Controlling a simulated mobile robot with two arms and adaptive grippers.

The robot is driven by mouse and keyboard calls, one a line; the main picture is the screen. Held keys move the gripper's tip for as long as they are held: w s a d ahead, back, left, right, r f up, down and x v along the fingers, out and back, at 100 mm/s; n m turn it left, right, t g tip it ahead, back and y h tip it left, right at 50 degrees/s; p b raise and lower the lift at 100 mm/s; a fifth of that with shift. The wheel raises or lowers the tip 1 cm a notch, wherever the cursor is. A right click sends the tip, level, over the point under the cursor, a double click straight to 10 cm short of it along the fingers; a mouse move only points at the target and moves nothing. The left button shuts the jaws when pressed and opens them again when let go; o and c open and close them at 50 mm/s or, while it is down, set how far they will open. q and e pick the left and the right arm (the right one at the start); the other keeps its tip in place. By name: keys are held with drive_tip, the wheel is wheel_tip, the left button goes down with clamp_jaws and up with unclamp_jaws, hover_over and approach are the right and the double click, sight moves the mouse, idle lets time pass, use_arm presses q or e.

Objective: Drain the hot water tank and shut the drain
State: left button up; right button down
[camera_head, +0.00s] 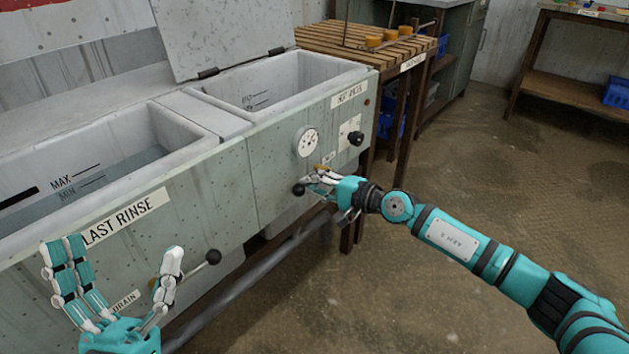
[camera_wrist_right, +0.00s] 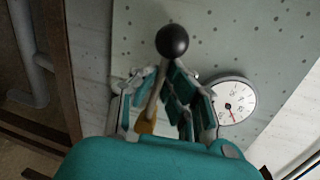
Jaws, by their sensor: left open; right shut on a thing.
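The hot water tank (camera_head: 270,150) is the right-hand tank, with a raised lid; no water surface shows in the visible part of its basin. Its drain lever, with a black ball knob (camera_head: 298,190), is at my right gripper (camera_head: 318,180). In the right wrist view, the lever's rod (camera_wrist_right: 153,95) runs between the fingers of my right gripper (camera_wrist_right: 158,78), from a yellow base up to the black knob. The fingers are shut on the rod. My left gripper (camera_head: 115,255) is open and empty in front of the left tank.
The left tank, labelled LAST RINSE (camera_head: 125,216), holds water. Its black-knobbed drain lever (camera_head: 213,257) is just right of my left gripper. A round gauge (camera_head: 307,141) and black knob (camera_head: 356,138) are above my right gripper. A grey pipe (camera_head: 255,282) runs low in front. The floor at right is clear.

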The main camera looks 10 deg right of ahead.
drive_tip(key=shift+f+n, duration=0.35)
drive_tip(key=shift+n, duration=0.05)
drive_tip(key=shift+f, duration=0.1)
drive_tip(key=c, duration=1.4)
unclamp_jaws()
drive_tip(key=v, duration=1.2)
drive_tip(key=shift+s+a, duration=0.1)
